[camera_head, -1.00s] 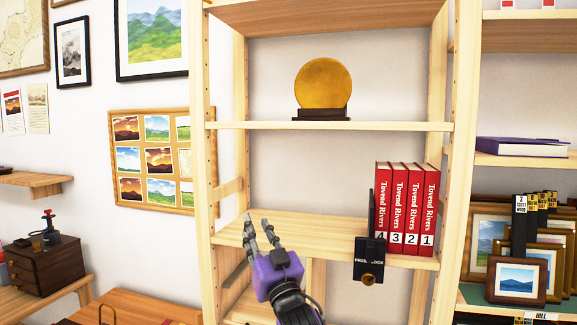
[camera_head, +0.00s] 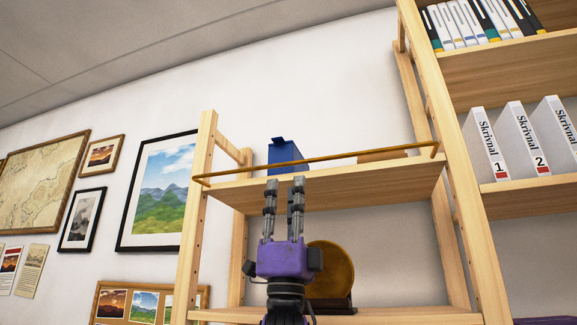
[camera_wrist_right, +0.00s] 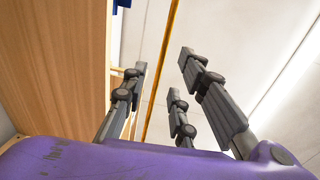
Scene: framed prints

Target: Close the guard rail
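The guard rail (camera_head: 350,156) is a thin brass-coloured bar across the front of the top shelf. It runs between the two front posts, a little above the shelf board (camera_head: 370,185). My right gripper (camera_head: 283,184) points upward, its fingertips just below the rail in the head view. Its fingers are apart and hold nothing. In the right wrist view the rail (camera_wrist_right: 161,75) runs as a yellow line between the spread fingers (camera_wrist_right: 160,75). I cannot tell whether they touch it. My left gripper is not in view.
A blue box (camera_head: 284,154) and a flat wooden item (camera_head: 381,155) are behind the rail on the top shelf. A golden disc (camera_head: 330,270) stands on the shelf below, behind my gripper. A taller bookcase with binders (camera_head: 521,140) is at the right.

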